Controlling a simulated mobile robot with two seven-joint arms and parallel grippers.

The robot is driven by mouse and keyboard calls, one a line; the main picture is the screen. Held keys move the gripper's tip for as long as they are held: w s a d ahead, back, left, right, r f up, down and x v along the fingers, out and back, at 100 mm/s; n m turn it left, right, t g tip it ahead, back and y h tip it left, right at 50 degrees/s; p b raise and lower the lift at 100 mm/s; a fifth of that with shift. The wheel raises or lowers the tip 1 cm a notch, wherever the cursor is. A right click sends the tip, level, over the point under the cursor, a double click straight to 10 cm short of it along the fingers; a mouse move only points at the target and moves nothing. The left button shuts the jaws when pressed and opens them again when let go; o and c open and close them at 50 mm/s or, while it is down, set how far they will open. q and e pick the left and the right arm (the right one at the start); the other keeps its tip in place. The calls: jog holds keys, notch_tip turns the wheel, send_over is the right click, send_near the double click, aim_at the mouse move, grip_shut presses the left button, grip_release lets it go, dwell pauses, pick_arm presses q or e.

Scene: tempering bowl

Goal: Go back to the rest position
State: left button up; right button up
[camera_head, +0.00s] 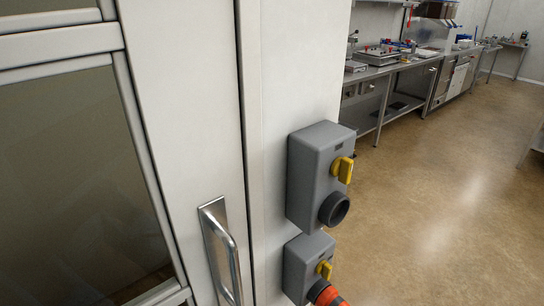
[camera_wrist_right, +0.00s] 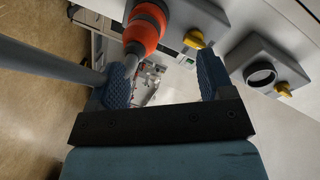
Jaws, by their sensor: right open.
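My right gripper (camera_wrist_right: 164,82) shows in the right wrist view. Its two blue ridged fingers stand wide apart with nothing clamped between them. An orange-red plug (camera_wrist_right: 143,35) with a grey cable end lies in front of the left finger; whether they touch I cannot tell. In the head view the plug (camera_head: 326,294) sits at the lower grey switch box (camera_head: 308,262), at the bottom edge. The upper grey box (camera_head: 312,165) has a yellow knob and an empty round dark socket; its socket (camera_wrist_right: 262,73) also shows in the wrist view. My left gripper is in neither view.
A pale cabinet door with a dark window (camera_head: 80,180) and a metal handle (camera_head: 222,250) fills the left of the head view. A steel workbench (camera_head: 375,75) with equipment runs along the back wall. The brown floor (camera_head: 440,210) at the right is clear.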

jog(key=s+a+f+n+g+h, duration=0.1)
jog(key=s+f+n+g+h, duration=0.35)
jog(key=f, duration=0.85)
pick_arm(q)
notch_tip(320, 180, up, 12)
jog(key=p, duration=1.4)
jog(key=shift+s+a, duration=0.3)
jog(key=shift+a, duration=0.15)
pick_arm(e)
notch_tip(320, 180, up, 13)
jog(key=d+n+t+h, duration=0.1)
jog(key=n+t, duration=0.1)
jog(key=shift+s+f+n+h, duration=0.2)
jog(key=shift+s+n+h, duration=0.15)
jog(key=shift+s, duration=0.05)
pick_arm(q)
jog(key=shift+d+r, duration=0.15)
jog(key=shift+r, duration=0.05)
